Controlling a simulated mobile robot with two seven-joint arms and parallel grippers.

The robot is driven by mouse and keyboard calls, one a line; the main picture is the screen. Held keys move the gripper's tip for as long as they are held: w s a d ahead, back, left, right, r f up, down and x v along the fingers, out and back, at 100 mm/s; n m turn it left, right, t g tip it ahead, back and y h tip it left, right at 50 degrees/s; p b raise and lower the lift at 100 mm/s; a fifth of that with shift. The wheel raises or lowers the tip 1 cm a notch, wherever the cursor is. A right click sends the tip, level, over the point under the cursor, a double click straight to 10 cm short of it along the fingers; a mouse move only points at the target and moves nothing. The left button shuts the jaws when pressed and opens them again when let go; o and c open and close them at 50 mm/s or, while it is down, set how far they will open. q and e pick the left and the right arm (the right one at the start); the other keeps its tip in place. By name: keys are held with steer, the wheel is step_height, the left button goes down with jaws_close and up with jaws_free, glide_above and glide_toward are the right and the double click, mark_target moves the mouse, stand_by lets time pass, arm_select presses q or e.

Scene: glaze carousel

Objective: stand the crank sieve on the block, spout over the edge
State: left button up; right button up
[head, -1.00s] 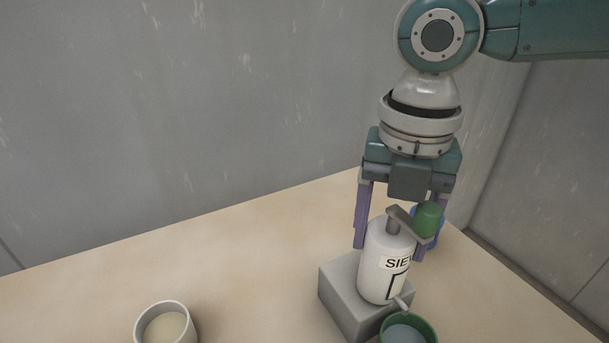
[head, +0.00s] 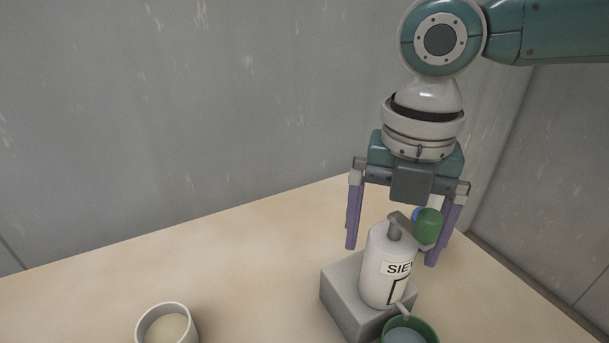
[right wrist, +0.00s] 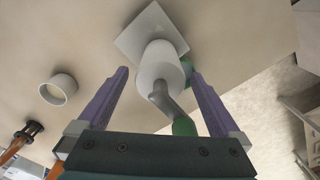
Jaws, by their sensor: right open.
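The crank sieve (head: 384,272) is a white cylinder with a "SIE…" label, a grey crank on top and a green knob (head: 428,226). It stands upright on the grey block (head: 342,297), and its small spout (head: 403,309) points over the block's front edge, above a green bowl (head: 429,326). My right gripper (head: 392,254) is open, with its purple fingers on either side of the sieve and apart from it. The right wrist view shows the sieve (right wrist: 158,64) between the spread fingers, on the block (right wrist: 133,40). My left gripper is not in view.
A white cup (head: 150,326) with pale contents stands at the front left of the table (head: 250,265). A blue thing (head: 416,214) shows partly behind the sieve's knob. Grey walls stand behind and at right.

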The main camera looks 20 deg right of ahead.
step_height(320, 180, up, 12)
steer(key=shift+f+p, duration=0.1)
steer(key=shift+p, duration=0.3)
